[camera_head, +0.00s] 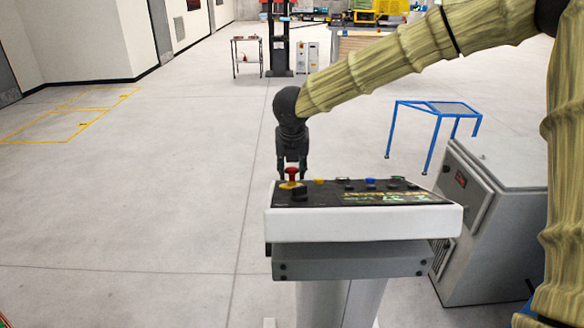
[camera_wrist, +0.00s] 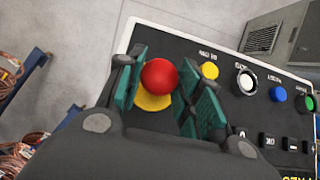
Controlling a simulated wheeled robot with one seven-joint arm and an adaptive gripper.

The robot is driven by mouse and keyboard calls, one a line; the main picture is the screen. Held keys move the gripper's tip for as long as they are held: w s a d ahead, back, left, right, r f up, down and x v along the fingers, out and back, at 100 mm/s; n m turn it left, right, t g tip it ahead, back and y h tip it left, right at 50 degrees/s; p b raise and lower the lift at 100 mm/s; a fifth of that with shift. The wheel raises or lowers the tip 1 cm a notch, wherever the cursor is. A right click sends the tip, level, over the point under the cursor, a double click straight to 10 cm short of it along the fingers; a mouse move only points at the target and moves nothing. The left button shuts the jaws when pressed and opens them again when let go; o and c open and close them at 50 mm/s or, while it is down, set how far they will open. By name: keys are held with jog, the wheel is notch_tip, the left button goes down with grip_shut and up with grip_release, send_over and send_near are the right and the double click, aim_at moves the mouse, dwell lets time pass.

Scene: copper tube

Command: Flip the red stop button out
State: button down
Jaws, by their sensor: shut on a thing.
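The red stop button (camera_wrist: 160,77) is a round red knob on a yellow base (camera_wrist: 150,101), at the corner of a black control panel. In the head view the red button (camera_head: 292,172) sits at the left end of the panel (camera_head: 330,191). My gripper (camera_wrist: 172,86) points down over it, with one green-padded finger on each side of the red knob. It is shut on the red button. In the head view my gripper (camera_head: 292,168) is upright above the panel's left end.
A grey cabinet (camera_head: 500,220) stands right of the console. A blue-framed table (camera_head: 437,115) is behind. Floor to the left is clear.

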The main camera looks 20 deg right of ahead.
jog(key=shift+w+r, duration=0.2)
jog(key=shift+r, duration=0.3)
jog(key=c, duration=1.2)
grip_release()
jog(key=shift+o, duration=1.2)
jog(key=shift+s+r, duration=0.1)
jog(key=shift+s, duration=0.2)
jog(key=shift+w+f, duration=0.15)
jog(key=shift+f, duration=0.05)
jog(key=v, duration=1.2)
jog(key=shift+d, duration=0.1)
